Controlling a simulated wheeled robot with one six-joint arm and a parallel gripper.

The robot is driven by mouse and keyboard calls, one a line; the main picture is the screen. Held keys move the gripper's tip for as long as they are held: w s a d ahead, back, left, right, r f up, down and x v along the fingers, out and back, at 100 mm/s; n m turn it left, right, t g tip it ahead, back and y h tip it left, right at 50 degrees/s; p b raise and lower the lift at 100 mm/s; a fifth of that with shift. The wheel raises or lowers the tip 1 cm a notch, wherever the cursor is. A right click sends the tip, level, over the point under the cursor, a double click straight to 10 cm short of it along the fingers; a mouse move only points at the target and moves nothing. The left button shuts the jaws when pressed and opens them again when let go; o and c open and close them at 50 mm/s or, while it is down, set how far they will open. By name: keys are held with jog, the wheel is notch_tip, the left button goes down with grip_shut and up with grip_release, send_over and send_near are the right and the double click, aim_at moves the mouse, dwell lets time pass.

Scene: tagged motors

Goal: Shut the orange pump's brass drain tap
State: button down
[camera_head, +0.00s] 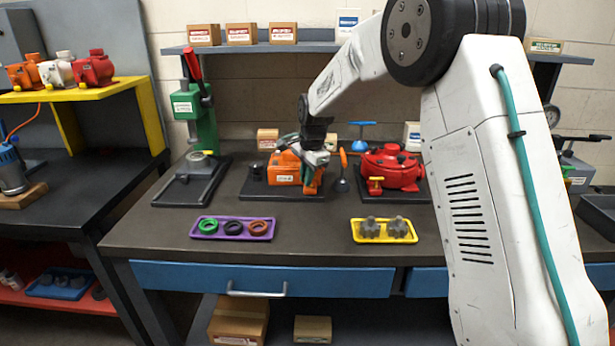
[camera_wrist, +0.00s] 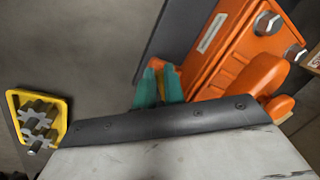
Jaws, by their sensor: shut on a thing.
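The orange pump (camera_head: 284,172) stands on a dark base plate at the back middle of the bench. Its orange body (camera_wrist: 235,50) with bolt heads fills the right of the wrist view. My gripper (camera_head: 308,178) is at the pump's front right side and hides part of it. In the wrist view my teal fingertips (camera_wrist: 161,84) are shut on the brass drain tap (camera_wrist: 160,78), a small yellow piece showing between them beside the pump body. The tap is mostly hidden by the fingers, and I cannot tell how its handle is turned.
A red pump (camera_head: 392,168) with its own brass tap stands close on the right. A purple tray (camera_head: 215,235) with rings and a yellow tray (camera_head: 384,239) with grey gears lie in front. A green press (camera_head: 196,115) is at the left. The bench front between the trays is clear.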

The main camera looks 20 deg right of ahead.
jog(key=m, duration=0.4)
jog(key=shift+w+a+h, duration=0.15)
jog(key=shift+w+h, duration=0.15)
jog(key=shift+h, duration=0.1)
jog(key=shift+w+m+h, duration=0.15)
jog(key=shift+m, duration=0.75)
jog(key=shift+w+m+h, duration=0.1)
jog(key=shift+m+h, duration=0.05)
jog(key=shift+m, duration=0.75)
jog(key=c, duration=1.5)
grip_release()
jog(key=shift+r, duration=0.15)
jog(key=r, duration=0.2)
jog(key=s+r, duration=0.1)
jog(key=r, duration=0.4)
jog(key=shift+s+a+r, duration=0.2)
jog(key=shift+a, duration=0.05)
